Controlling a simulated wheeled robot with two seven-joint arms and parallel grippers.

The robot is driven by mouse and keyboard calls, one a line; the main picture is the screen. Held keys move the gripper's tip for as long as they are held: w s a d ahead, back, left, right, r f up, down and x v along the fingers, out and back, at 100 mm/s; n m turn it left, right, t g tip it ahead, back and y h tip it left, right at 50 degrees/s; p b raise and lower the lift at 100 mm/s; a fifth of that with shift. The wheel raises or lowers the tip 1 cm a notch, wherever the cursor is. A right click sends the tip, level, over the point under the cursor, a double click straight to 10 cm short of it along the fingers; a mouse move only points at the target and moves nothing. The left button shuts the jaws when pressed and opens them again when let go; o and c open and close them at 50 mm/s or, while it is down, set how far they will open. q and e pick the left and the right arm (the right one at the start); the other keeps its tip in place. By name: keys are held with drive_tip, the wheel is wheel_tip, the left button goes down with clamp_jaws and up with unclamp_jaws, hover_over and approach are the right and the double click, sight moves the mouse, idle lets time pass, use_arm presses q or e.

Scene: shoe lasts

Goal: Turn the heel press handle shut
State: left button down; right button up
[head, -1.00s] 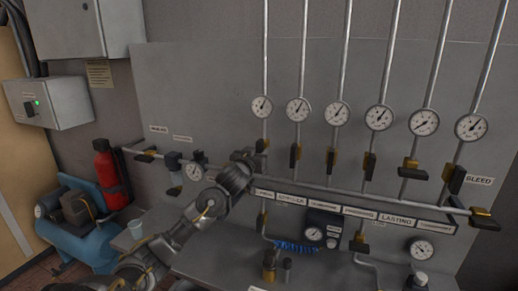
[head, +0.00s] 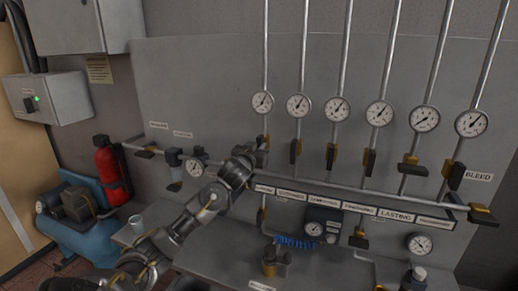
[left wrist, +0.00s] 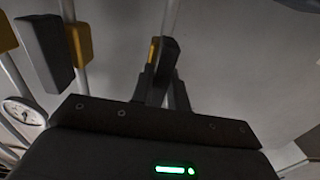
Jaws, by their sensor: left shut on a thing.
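The leftmost valve handle in the row under the gauges is at my left gripper (head: 257,153). This handle is black with a yellow part, and it is largely hidden by the fingers in the head view. The left wrist view shows the black handle (left wrist: 166,58) between my left fingers (left wrist: 160,90), below a thin vertical pipe. My left gripper is shut on it. The label strip (head: 360,209) below has a plate reading LASTING. The plates nearer my gripper are too small to read, so I cannot confirm which handle is the heel press one. My right gripper is not in view.
Several more black valve handles, such as this neighbour (head: 296,151), hang in the row to the right. Round gauges (head: 299,105) sit above. A pressure gauge (head: 195,167) stands left of my wrist. A red cylinder (head: 109,166) and a blue compressor (head: 80,225) are far left.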

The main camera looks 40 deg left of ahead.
use_arm(q)
drive_tip(key=m+b, duration=0.2)
drive_tip(key=m, duration=0.3)
drive_tip(key=m+b, duration=0.2)
drive_tip(key=m, duration=0.1)
drive_tip(key=shift+d+f+m, duration=0.1)
drive_tip(key=shift+f+m, duration=0.05)
drive_tip(key=shift+m, duration=0.15)
drive_tip(key=m+b, duration=0.3)
drive_tip(key=m, duration=0.1)
drive_tip(key=shift+m, duration=0.3)
drive_tip(key=m+b, duration=0.1)
drive_tip(key=m, duration=0.1)
drive_tip(key=shift+m+b, duration=0.35)
drive_tip(key=shift+m, duration=0.05)
drive_tip(key=shift+m+b, duration=0.4)
drive_tip(key=shift+m, duration=0.4)
